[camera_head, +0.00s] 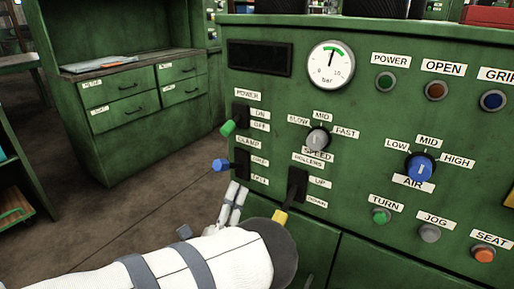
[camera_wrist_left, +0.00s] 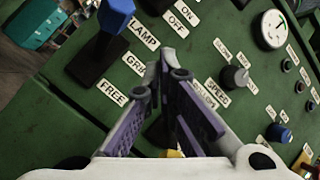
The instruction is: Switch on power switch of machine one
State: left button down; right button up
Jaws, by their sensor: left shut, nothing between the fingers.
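The power switch is a lever with a green knob (camera_head: 228,128) on a black plate at the left of the green machine panel (camera_head: 340,235). Its knob is level with the OFF label, below ON. Below it is the clamp lever with a blue knob (camera_head: 220,166), which also shows at the top of the left wrist view (camera_wrist_left: 117,15). My left gripper (camera_head: 235,188) is shut and empty, just below the clamp lever and left of the rollers switch. Its fingertips meet in the left wrist view (camera_wrist_left: 168,58), close to the CLAMP labels. My right gripper is not in view.
The rollers lever with a yellow knob (camera_head: 280,217) is close to my left wrist. A speed dial (camera_head: 318,138), a blue air dial (camera_head: 420,168) and a pressure gauge (camera_head: 331,64) are further right. Open floor (camera_head: 110,215) lies left of the machine, before a green drawer cabinet (camera_head: 130,115).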

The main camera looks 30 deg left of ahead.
aim_at(233, 124)
pick_arm(q)
jog(key=shift+a, duration=0.1)
jog(key=w+a+r+p, duration=0.2)
jog(key=w+a+r, duration=0.2)
jog(key=w+r, duration=0.3)
jog(key=shift+w+r, duration=0.3)
jog(key=shift+w, duration=0.1)
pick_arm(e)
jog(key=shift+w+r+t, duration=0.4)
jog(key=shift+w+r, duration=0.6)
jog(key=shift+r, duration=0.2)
